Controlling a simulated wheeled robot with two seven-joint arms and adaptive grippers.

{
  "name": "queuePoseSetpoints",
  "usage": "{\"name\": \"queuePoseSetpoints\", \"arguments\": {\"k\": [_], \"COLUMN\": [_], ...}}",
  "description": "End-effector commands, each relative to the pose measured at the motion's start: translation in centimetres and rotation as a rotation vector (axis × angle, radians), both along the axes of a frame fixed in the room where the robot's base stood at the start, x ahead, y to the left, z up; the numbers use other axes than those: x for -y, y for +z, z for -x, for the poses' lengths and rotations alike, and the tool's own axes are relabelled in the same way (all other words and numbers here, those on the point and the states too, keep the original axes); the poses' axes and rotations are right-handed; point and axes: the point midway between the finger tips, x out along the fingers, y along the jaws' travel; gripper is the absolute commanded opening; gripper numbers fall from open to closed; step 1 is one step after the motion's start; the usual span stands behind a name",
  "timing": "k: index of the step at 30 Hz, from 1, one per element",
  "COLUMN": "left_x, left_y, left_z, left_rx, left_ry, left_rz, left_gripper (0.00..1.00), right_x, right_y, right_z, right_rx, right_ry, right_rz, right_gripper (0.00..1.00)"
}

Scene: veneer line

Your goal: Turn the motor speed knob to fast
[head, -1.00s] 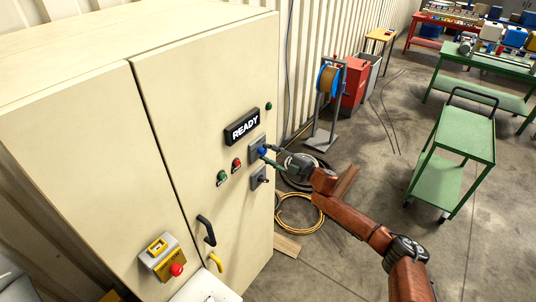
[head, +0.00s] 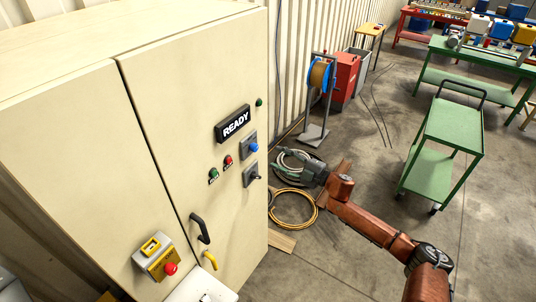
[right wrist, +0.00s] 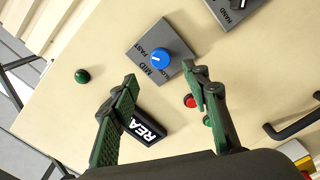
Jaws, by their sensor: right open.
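The blue motor speed knob (head: 254,147) sits on a grey plate (head: 247,139) on the cabinet door. In the right wrist view the blue knob (right wrist: 160,60) has a small pale mark on its left side, and its plate (right wrist: 137,50) reads FAST, MID and SLOW. I cannot tell surely which word the mark meets. My right gripper (head: 281,164) is open and empty, to the right of the knob and apart from it. In the right wrist view its spread fingers (right wrist: 160,76) stand short of the knob. My left gripper is out of view.
A black switch (head: 254,176) is below the knob, with green and red buttons (head: 228,160) to its left. A READY sign (head: 233,124) is above. Door handles (head: 201,229) are lower left. A cable coil (head: 293,207) lies on the floor. A green cart (head: 452,128) stands right.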

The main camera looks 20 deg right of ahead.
Motion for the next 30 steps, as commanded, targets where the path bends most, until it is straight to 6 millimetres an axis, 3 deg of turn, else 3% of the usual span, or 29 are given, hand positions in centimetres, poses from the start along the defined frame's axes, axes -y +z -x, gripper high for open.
{"name": "queuePoseSetpoints", "arguments": {"k": [7, 23, 26, 29, 30], "left_x": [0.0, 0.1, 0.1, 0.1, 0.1], "left_y": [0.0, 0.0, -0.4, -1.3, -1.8], "left_z": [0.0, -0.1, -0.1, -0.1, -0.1], "left_rx": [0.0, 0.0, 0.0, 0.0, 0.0], "left_ry": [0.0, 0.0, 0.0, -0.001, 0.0], "left_rz": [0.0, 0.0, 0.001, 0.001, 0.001], "left_gripper": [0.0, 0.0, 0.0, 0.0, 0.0], "right_x": [1.5, 1.8, 2.4, 4.0, 4.9], "right_y": [0.0, -0.1, -1.7, -6.0, -8.4], "right_z": [2.1, 2.2, 2.0, 1.6, 1.5], "right_rx": [0.0, -0.001, -0.019, -0.068, -0.095], "right_ry": [0.001, -0.001, -0.022, -0.079, -0.11], "right_rz": [0.0, -0.001, -0.012, -0.037, -0.052], "right_gripper": [0.43, 0.43, 0.43, 0.43, 0.43]}}
